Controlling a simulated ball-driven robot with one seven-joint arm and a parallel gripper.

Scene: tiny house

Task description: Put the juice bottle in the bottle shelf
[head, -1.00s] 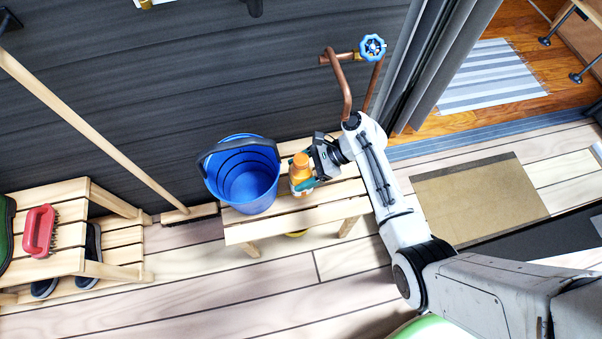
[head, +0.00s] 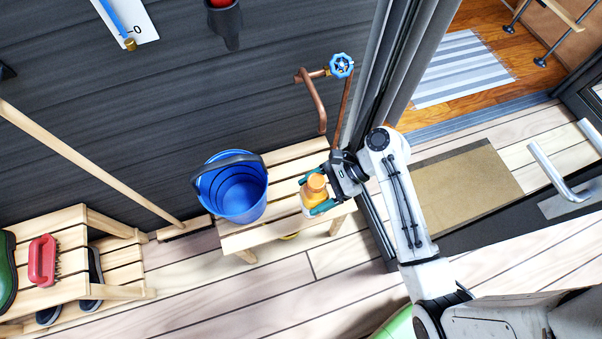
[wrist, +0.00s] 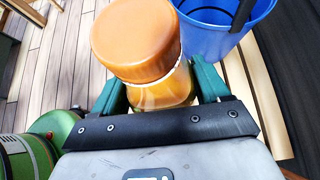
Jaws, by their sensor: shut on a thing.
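The juice bottle (head: 310,200) has an orange cap, an orange upper part and a pale lower part. My gripper (head: 318,197) is shut on it from the right, with green fingers at its sides. The bottle shows upright over the front right of the slatted wooden bench; I cannot tell whether its base touches the slats. In the wrist view the orange cap (wrist: 136,40) fills the upper middle, between the green fingers (wrist: 160,90). No bottle shelf can be made out in either view.
A blue bucket (head: 232,190) stands on the slatted bench (head: 285,225), left of the bottle. Copper pipes with a blue valve (head: 341,66) are behind. A wooden shoe rack (head: 60,270) with a red brush (head: 42,262) is at the left. A green round object (wrist: 50,130) is at the wrist view's lower left.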

